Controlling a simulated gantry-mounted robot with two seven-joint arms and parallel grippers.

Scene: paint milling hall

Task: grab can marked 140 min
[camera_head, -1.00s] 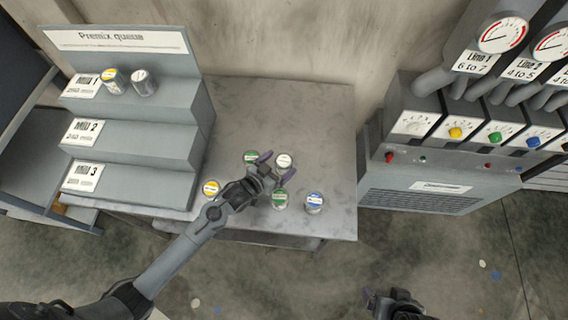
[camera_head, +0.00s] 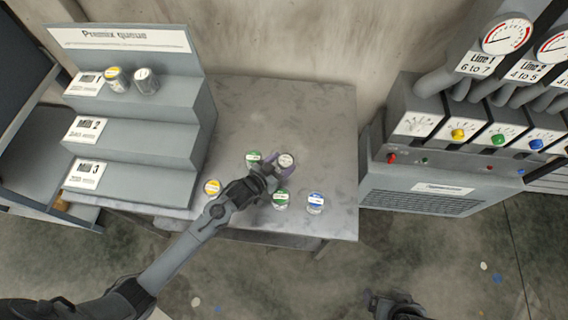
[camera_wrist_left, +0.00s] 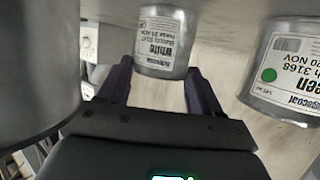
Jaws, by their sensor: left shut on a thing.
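A can with a white-marked label (camera_head: 286,160) stands upright at the back right of the can group on the grey table (camera_head: 300,110). My left gripper (camera_head: 278,167) is around it and shut on it. The left wrist view shows the white-labelled can (camera_wrist_left: 162,40) between the two dark fingers, its label reading "white". I cannot read "140 min" on any can. A green can (camera_head: 253,160) stands just left, another green can (camera_head: 280,201) and a blue one (camera_head: 315,204) stand in front, and a yellow one (camera_head: 212,188) is at left. My right gripper (camera_head: 378,300) is over the floor, its jaws unclear.
The Premix queue rack (camera_head: 150,130) stands at left with three steps marked Mill 1 to 3. A yellow-marked can (camera_head: 117,79) and a white-marked can (camera_head: 146,82) are on its top step. A machine with knobs (camera_head: 440,150) stands right. The table's back is clear.

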